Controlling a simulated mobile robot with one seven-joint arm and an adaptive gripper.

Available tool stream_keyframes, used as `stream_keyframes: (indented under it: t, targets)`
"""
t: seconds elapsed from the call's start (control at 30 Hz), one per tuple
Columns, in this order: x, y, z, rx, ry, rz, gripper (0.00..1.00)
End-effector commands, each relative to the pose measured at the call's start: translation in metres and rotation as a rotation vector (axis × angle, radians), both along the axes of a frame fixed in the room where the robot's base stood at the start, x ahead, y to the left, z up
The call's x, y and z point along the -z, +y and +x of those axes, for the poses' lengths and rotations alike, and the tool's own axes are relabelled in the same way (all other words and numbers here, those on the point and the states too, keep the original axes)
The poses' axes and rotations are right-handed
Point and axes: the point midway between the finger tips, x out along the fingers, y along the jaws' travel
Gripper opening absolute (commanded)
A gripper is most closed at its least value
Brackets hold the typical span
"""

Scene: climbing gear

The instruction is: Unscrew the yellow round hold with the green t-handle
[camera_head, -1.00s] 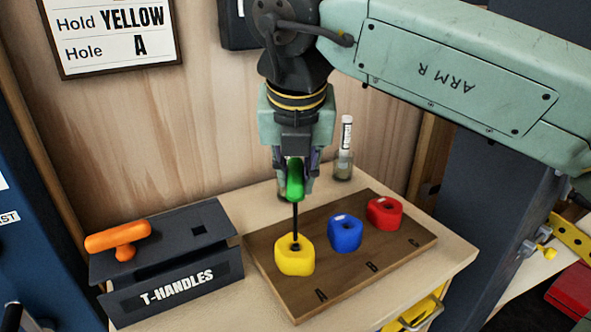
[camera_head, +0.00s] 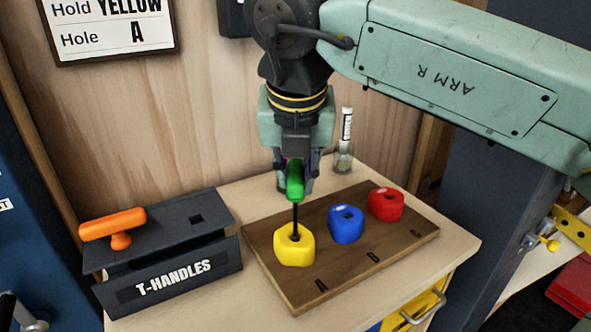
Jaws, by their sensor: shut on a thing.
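The yellow round hold (camera_head: 294,254) sits on the wooden board (camera_head: 345,268) at the end marked A. My gripper (camera_head: 295,180) is above it, shut on the green t-handle (camera_head: 295,184). The t-handle's dark shaft points straight down, and its lower end is in the hole in the top of the yellow hold. The tip inside the hold is hidden. My gripper hides part of the green grip.
A blue hold (camera_head: 346,224) and a red hold (camera_head: 385,204) sit to the right on the board. The T-HANDLES box (camera_head: 175,268) with an orange t-handle (camera_head: 113,229) stands at the left. A clear bottle (camera_head: 344,152) stands behind. A sign (camera_head: 110,30) reads YELLOW, A.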

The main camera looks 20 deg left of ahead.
Motion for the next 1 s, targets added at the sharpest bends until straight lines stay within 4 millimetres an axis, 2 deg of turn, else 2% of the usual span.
stream_keyframes:
  t: [0.47,0.57,1.0]
  targets:
    - [0.0056,-0.0002,0.0002,-0.016,0.002,0.002,0.00]
    - [0.0043,-0.0002,0.0000,-0.117,0.004,0.005,0.00]
    - [0.0026,0.0022,-0.0017,-0.812,0.010,0.011,0.00]
